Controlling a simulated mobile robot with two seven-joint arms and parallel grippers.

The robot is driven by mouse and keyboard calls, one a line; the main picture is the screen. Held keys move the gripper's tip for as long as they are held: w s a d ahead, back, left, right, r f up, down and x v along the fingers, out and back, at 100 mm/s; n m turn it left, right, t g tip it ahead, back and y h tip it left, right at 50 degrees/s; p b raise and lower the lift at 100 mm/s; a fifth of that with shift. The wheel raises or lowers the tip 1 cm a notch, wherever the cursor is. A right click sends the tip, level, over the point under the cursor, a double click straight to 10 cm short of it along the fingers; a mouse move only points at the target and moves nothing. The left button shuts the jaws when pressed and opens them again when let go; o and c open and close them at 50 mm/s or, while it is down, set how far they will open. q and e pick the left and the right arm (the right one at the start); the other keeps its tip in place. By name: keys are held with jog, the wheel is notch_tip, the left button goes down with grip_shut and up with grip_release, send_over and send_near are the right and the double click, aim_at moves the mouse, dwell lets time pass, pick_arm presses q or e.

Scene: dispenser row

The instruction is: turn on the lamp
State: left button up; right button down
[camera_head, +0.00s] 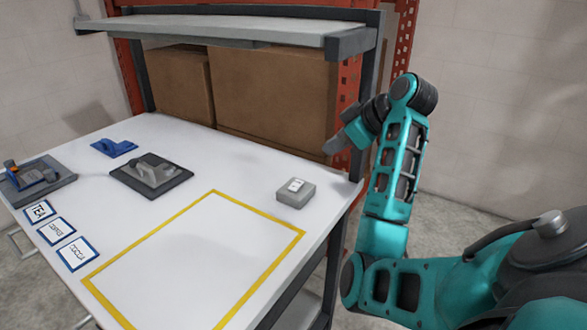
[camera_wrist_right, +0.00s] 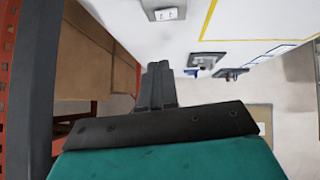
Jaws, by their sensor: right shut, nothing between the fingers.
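A small grey box with a white switch plate (camera_head: 296,192) sits on the right side of the white table, behind the yellow outline. Its top also shows at the upper edge of the right wrist view (camera_wrist_right: 164,10). My right gripper (camera_head: 333,146) is above the table's right edge, higher than the switch box and apart from it. In the right wrist view its fingers (camera_wrist_right: 158,70) are together with nothing between them. A long grey bar (camera_head: 200,42) hangs under the shelf; I cannot tell if it is the lamp, and no glow shows. My left gripper is not in view.
The white table (camera_head: 180,260) has a bare area inside the yellow outline. Tea, coffee and cocoa cards (camera_head: 57,230) lie at its left. A grey device on a dark plate (camera_head: 152,175), a blue tool (camera_head: 114,148) and another device (camera_head: 38,180) stand behind. A shelf (camera_head: 240,28) overhangs the back.

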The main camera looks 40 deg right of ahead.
jog(key=b, duration=0.2)
send_near(300, 180)
jog(key=w, duration=0.1)
jog(key=w+a, duration=0.1)
jog(key=w, duration=0.1)
jog(key=shift+w+a+r, duration=0.1)
jog(key=shift+w, duration=0.15)
jog(key=f, duration=0.2)
jog(key=shift+w+f, duration=0.25)
jog(key=shift+f, duration=0.1)
jog(key=shift+d+f, duration=0.3)
jog(key=shift+f, duration=0.55)
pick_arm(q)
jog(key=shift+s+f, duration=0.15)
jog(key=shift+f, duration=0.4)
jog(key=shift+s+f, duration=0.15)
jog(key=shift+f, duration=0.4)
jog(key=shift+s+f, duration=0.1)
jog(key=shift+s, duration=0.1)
pick_arm(e)
jog(key=shift+w, duration=0.1)
